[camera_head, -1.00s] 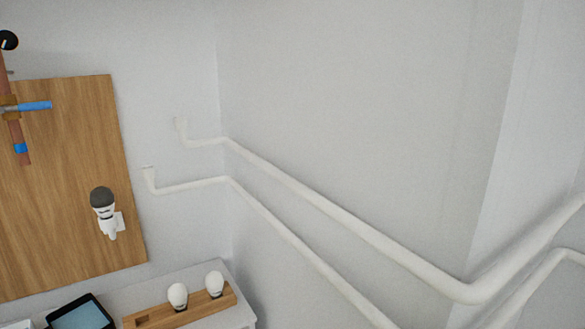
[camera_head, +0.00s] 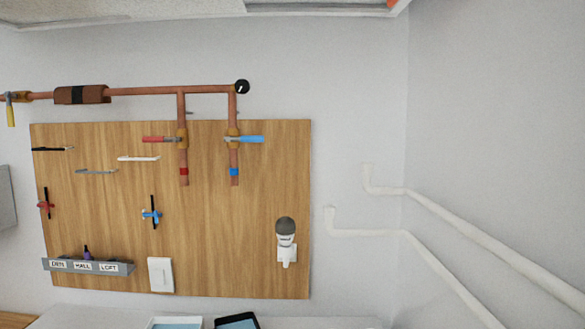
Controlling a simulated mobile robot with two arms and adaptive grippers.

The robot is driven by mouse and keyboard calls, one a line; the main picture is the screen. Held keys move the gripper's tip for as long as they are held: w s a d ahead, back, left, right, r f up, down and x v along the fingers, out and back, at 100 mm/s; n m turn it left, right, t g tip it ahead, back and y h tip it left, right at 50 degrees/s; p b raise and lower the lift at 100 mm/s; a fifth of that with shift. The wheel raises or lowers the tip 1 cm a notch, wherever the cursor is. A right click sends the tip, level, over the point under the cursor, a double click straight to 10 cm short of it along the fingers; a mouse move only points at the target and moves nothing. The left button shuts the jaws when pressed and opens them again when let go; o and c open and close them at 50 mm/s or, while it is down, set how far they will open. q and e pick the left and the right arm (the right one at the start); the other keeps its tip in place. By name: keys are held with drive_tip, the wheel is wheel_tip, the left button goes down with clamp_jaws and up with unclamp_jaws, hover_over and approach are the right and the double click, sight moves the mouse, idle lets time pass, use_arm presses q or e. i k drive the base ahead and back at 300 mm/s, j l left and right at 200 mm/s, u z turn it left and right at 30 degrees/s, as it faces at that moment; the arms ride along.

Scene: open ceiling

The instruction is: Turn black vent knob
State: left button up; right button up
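The black vent knob (camera_head: 242,87) is a small round black knob with a white mark. It sits at the right end of the horizontal copper pipe (camera_head: 150,91), above the top right part of the wooden board. Neither of my grippers shows in the head view.
A wooden board (camera_head: 110,225) on the wall carries a red-handled valve (camera_head: 160,139), a blue-handled valve (camera_head: 250,139), a grey-topped white device (camera_head: 286,240) and a labelled grey strip (camera_head: 88,266). White pipes (camera_head: 460,228) run along the right wall. A white surface (camera_head: 320,322) lies below.

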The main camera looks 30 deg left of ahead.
sight(243, 87)
drive_tip(key=u, duration=1.15)
